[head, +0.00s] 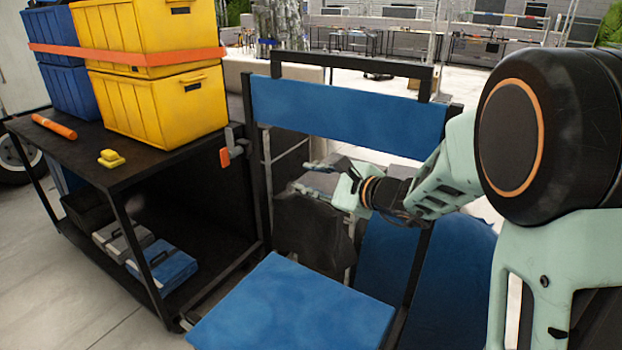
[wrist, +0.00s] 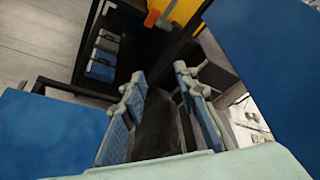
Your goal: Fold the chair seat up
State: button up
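The chair has a blue seat (head: 292,308) folded down flat in the lower middle of the head view. Its blue backrest (head: 345,117) stands above and behind on a black frame. My gripper (head: 305,178) is in front of the backrest's lower edge, above and behind the seat, touching neither as far as I can see. In the wrist view my gripper (wrist: 160,88) has its two blue-padded fingers apart with nothing between them. The seat (wrist: 40,130) shows at the left there, and the backrest (wrist: 272,50) at the upper right.
A black cart (head: 140,160) stands left of the chair, carrying yellow crates (head: 150,95) and blue crates (head: 70,90). An orange-handled latch (head: 228,155) sits by the chair frame. A blue panel (head: 455,285) lies right of the seat. Open floor is at lower left.

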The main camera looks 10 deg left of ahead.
jog(key=v, duration=1.2)
